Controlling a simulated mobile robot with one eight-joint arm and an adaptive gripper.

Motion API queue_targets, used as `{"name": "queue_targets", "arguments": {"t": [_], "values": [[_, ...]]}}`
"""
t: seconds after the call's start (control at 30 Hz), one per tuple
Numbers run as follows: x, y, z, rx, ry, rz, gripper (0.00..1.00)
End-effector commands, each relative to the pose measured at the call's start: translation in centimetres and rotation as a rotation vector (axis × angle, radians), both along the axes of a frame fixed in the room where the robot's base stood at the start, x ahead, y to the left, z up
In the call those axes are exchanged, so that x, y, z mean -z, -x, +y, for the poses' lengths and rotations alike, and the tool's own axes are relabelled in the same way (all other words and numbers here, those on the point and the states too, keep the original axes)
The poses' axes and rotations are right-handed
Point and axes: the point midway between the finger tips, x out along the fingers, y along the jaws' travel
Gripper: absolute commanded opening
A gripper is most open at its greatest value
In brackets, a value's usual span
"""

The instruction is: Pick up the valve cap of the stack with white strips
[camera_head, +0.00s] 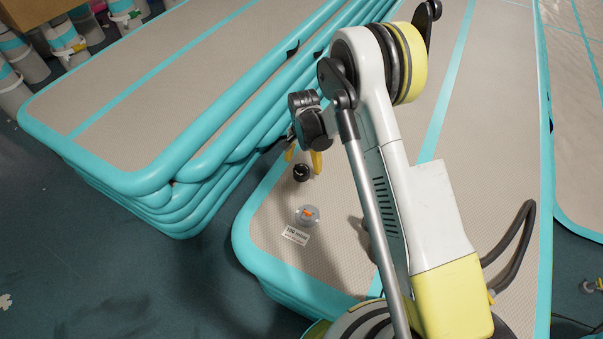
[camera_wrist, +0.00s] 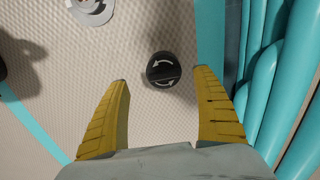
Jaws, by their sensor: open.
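A round black valve cap (camera_wrist: 163,69) with white curved arrows sits on the beige textured top of an inflatable track (camera_wrist: 140,30). In the head view the black cap (camera_head: 302,173) is on the near left part of the middle track stack (camera_head: 275,225), which has turquoise edges. My gripper (camera_wrist: 160,78) is open and empty, its yellow fingers on either side of the cap in the wrist view. In the head view my gripper (camera_head: 303,158) is just behind and above the cap. I cannot tell the exact height gap. I cannot make out white strips.
A clear valve with an orange centre (camera_head: 308,215) and a white label (camera_head: 296,235) lie nearer on the same track. Another turquoise-edged stack (camera_head: 130,180) stands close on the left. White buckets (camera_head: 65,40) stand at the far left. Dark floor is open at lower left.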

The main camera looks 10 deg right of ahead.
Motion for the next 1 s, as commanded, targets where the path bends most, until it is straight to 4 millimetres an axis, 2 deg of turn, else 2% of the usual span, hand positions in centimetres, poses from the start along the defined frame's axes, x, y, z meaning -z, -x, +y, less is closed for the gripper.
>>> {"name": "queue_targets", "arguments": {"t": [0.2, 0.3, 0.53, 0.67, 0.7, 1.0], "values": [[3.6, -0.2, 0.6, 0.0, 0.0, 0.0, 0.77], [4.7, -0.2, 0.6, 0.0, 0.0, 0.0, 0.77], [4.6, -0.2, 0.6, 0.0, 0.0, 0.0, 0.77], [4.6, -0.2, 0.6, 0.0, 0.0, 0.0, 0.39], [4.6, -0.2, 0.6, 0.0, 0.0, 0.0, 0.26], [4.6, -0.2, 0.6, -0.001, 0.0, 0.0, 0.25]]}}
